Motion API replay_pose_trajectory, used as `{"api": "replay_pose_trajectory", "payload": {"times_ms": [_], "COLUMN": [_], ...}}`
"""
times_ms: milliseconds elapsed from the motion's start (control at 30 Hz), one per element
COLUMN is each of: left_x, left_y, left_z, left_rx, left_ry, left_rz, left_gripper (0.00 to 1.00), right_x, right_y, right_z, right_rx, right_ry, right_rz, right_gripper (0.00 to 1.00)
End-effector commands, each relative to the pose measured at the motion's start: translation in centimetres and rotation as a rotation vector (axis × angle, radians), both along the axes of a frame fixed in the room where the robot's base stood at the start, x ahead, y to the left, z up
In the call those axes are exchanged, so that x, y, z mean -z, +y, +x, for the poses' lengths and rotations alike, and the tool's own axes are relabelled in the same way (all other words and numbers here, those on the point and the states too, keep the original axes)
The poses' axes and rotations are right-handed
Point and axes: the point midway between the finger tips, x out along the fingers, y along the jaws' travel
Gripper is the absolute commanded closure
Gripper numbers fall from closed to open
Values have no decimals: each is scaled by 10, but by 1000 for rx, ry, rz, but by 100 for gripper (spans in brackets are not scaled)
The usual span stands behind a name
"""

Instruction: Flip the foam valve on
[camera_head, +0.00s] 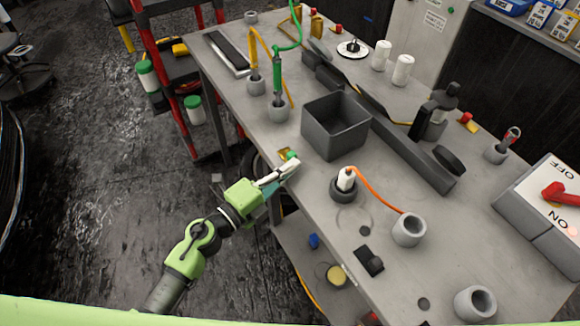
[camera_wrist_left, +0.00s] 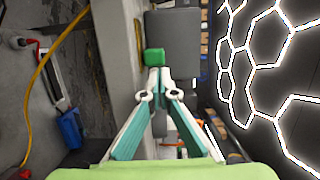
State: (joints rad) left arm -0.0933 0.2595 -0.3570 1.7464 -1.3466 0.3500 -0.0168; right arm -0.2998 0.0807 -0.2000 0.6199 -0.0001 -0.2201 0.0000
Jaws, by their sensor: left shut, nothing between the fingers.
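A small green part (camera_head: 291,155) with a yellow-brass piece beside it sits at the left edge of the grey workbench (camera_head: 318,235); it looks like a valve handle, but no label shows. It also shows in the left wrist view as a green block (camera_wrist_left: 154,56). My left gripper (camera_head: 293,165) is shut and empty, its fingertips right beside the green part. In the left wrist view the closed tips (camera_wrist_left: 160,76) are just below the green block; I cannot tell whether they touch. My right gripper is not in view.
A grey open bin (camera_head: 335,125) stands behind the gripper. A white-topped tool with an orange cord (camera_head: 346,180) stands to its right. A box with a red lever (camera_head: 560,196), marked ON and OFF, is at the far right. Grey cups (camera_head: 409,230) stand near the front.

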Motion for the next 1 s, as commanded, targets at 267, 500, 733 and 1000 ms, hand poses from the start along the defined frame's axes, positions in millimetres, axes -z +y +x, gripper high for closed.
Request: {"api": "replay_pose_trajectory", "payload": {"times_ms": [267,500,733,1000], "left_x": [0,0,0,2], "left_y": [11,21,23,47], "left_z": [17,31,31,1], "left_rx": [0,-4,-6,-4], "left_ry": [-2,0,-1,3], "left_rz": [2,0,1,4], "left_gripper": [100,100,100,100], "right_x": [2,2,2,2], "right_y": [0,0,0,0], "right_z": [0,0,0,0], "right_rx": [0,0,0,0], "right_ry": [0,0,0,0], "right_rz": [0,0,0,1], "right_gripper": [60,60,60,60]}}
